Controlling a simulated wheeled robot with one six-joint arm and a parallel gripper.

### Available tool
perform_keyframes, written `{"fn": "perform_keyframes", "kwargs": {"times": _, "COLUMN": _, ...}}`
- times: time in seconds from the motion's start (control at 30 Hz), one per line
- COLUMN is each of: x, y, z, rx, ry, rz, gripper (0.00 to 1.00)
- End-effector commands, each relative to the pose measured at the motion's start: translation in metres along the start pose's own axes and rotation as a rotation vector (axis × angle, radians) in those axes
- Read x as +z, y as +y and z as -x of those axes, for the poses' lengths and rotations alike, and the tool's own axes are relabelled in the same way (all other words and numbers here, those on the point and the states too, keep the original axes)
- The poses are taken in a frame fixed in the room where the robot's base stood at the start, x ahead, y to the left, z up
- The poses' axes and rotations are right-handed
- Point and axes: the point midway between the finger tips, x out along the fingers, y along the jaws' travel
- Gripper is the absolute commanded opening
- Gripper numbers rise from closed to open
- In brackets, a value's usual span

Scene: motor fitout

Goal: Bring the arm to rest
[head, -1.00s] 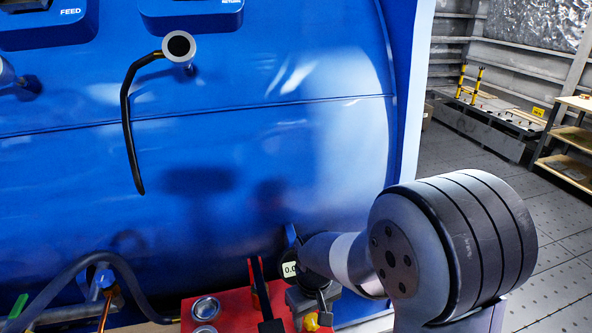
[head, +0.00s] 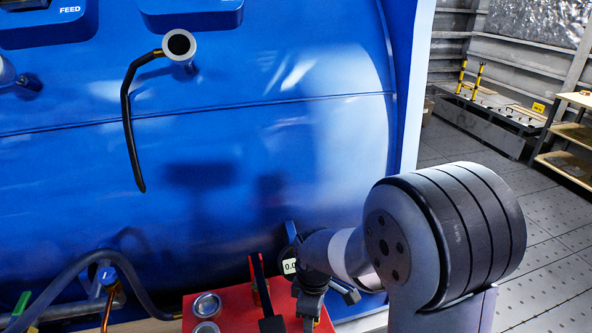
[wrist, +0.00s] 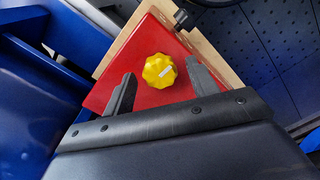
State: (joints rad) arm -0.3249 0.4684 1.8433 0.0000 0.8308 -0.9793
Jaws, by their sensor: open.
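My gripper (wrist: 159,70) is open in the wrist view, its two dark fingers apart. A yellow lobed knob (wrist: 159,69) with a pale mark lies beyond the fingertips, between them in the picture, on a red surface (wrist: 135,62). I see no contact; the height gap is hard to judge. In the head view my gripper (head: 310,312) hangs low over the right part of the red tray (head: 235,302), its fingertips partly out of frame. My arm bends in from the lower right.
A large blue tank (head: 250,150) fills the left and middle. A dark upright handle (head: 259,285) stands on the tray, left of my gripper. Hoses (head: 70,275) run lower left. Open floor (head: 455,140) and shelving (head: 570,150) are at right.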

Motion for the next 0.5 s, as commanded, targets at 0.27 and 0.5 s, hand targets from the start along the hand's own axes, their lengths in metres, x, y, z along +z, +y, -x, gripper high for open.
{"fn": "perform_keyframes", "kwargs": {"times": 0.27, "x": 0.0, "y": 0.0, "z": 0.0007, "rx": 0.0, "ry": 0.0, "rz": 0.225, "gripper": 0.55}}
{"fn": "perform_keyframes", "kwargs": {"times": 0.5, "x": -0.0001, "y": 0.0001, "z": 0.001, "rx": 0.001, "ry": 0.0, "rz": 0.423, "gripper": 0.55}}
